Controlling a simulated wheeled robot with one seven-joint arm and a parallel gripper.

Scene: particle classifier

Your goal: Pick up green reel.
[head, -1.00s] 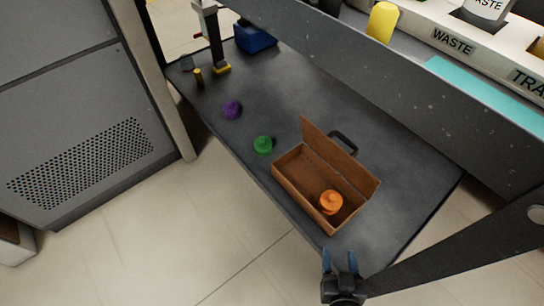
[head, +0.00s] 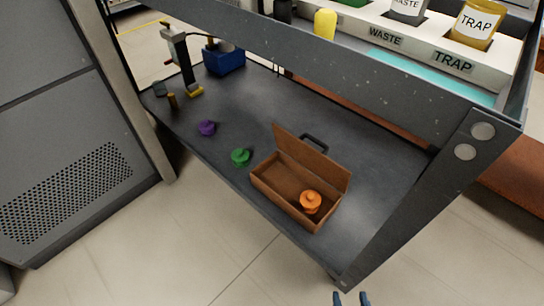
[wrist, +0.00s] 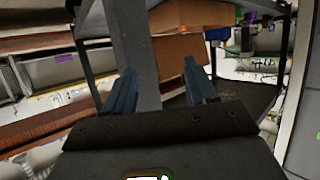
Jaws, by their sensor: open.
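The green reel (head: 240,157) lies on the dark lower shelf (head: 370,208), just left of a brown open box, in the head view. My gripper (head: 351,299) shows only as two blue fingertips at the bottom edge of the head view, apart and well to the lower right of the reel, beyond the shelf's front edge. In the wrist view my gripper (wrist: 160,85) is open with nothing between its fingers. It faces a grey rack post and brown box shapes. I cannot make out the green reel in the wrist view.
The brown box (head: 265,186) holds an orange reel (head: 310,201). A purple reel (head: 206,128) lies left of the green one. A blue bin (head: 224,59) stands at the back. A grey post (head: 405,205) and upper beam (head: 300,52) frame the shelf.

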